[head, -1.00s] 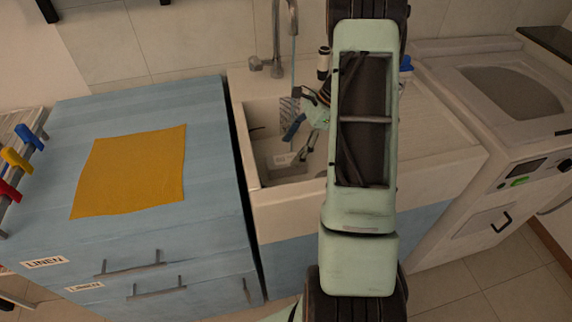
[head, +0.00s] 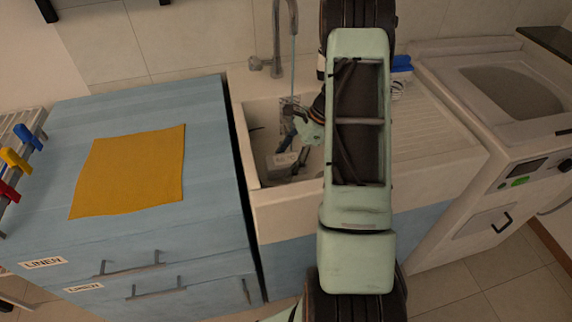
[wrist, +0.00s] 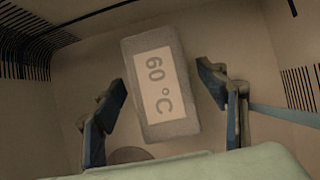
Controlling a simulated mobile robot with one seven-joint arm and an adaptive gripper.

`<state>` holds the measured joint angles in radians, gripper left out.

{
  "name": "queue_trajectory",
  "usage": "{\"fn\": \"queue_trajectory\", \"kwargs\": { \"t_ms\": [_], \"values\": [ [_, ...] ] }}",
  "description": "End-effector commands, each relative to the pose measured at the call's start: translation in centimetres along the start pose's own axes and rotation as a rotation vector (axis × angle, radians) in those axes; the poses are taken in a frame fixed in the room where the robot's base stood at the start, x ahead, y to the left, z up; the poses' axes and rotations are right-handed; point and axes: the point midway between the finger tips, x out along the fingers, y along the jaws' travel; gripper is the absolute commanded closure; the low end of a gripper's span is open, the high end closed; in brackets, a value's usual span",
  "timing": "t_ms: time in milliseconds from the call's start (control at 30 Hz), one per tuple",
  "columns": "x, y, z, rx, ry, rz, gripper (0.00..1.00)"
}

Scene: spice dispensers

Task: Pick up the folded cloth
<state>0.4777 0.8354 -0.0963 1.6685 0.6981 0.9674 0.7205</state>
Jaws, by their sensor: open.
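A grey, block-shaped folded bundle with a white "60 °C" label lies on the sink floor; I take it as the folded cloth (wrist: 182,60). It also shows in the head view (head: 281,168), partly covered by my gripper. My gripper (wrist: 160,80) is open over it in the wrist view, one finger on each side, with gaps between fingers and bundle. In the head view my gripper (head: 293,148) reaches down into the sink. I cannot tell its exact height above the bundle. A flat yellow cloth (head: 130,170) lies spread on the blue cabinet top.
The sink (head: 252,165) walls surround my gripper closely. A tap (head: 277,40) stands behind, with a thin blue water stream beside my gripper. A round drain (wrist: 130,155) is partly visible. Coloured handles (head: 14,160) sit at the far left; a machine (head: 500,150) stands right.

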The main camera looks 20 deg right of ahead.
Motion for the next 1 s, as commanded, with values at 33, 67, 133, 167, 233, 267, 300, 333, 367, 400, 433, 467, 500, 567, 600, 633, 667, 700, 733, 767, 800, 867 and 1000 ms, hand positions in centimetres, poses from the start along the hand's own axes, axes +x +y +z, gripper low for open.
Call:
{"fn": "queue_trajectory", "kwargs": {
  "t_ms": [33, 67, 133, 167, 233, 267, 300, 333, 367, 400, 433, 467, 500, 567, 600, 633, 667, 700, 733, 767, 800, 867, 1000],
  "values": [
    [0.12, 0.0, -0.08, 0.0, 0.0, 0.0, 0.33],
    [0.16, 0.0, -0.1, 0.0, 0.0, 0.0, 0.33],
    [0.24, 0.0, -0.15, 0.0, 0.0, 0.0, 0.33],
    [0.26, 0.0, -0.16, 0.0, 0.0, 0.0, 0.33],
    [0.28, -0.01, -0.17, 0.0, 0.0, 0.0, 0.33],
    [0.28, -0.01, -0.17, 0.0, 0.0, 0.0, 0.33],
    [0.27, -0.01, -0.17, 0.0, 0.0, 0.0, 0.33],
    [0.27, -0.01, -0.16, 0.0, 0.0, 0.0, 0.33],
    [0.26, -0.01, -0.16, 0.0, 0.0, 0.0, 0.33],
    [0.26, -0.01, -0.16, 0.0, 0.0, 0.0, 0.33],
    [0.26, -0.01, -0.16, 0.0, 0.0, 0.0, 0.33],
    [0.26, -0.01, -0.16, 0.0, 0.0, 0.0, 0.34],
    [0.26, -0.01, -0.16, 0.0, 0.0, 0.0, 0.39],
    [0.26, -0.01, -0.16, 0.0, 0.0, 0.0, 0.45],
    [0.26, 0.0, -0.16, 0.0, 0.0, 0.0, 0.5],
    [0.26, -0.01, -0.16, 0.0, 0.0, 0.0, 0.53],
    [0.26, -0.01, -0.16, 0.0, 0.0, 0.0, 0.56],
    [0.26, -0.01, -0.16, 0.0, 0.0, 0.0, 0.61],
    [0.26, -0.01, -0.16, 0.0, 0.0, 0.0, 0.64],
    [0.26, -0.01, -0.16, 0.0, 0.0, 0.0, 0.68],
    [0.26, -0.01, -0.16, 0.0, 0.0, 0.0, 0.72],
    [0.25, 0.0, -0.16, 0.0, 0.0, 0.0, 0.79],
    [0.24, -0.02, -0.14, 0.0, 0.0, 0.0, 0.8]
  ]
}}
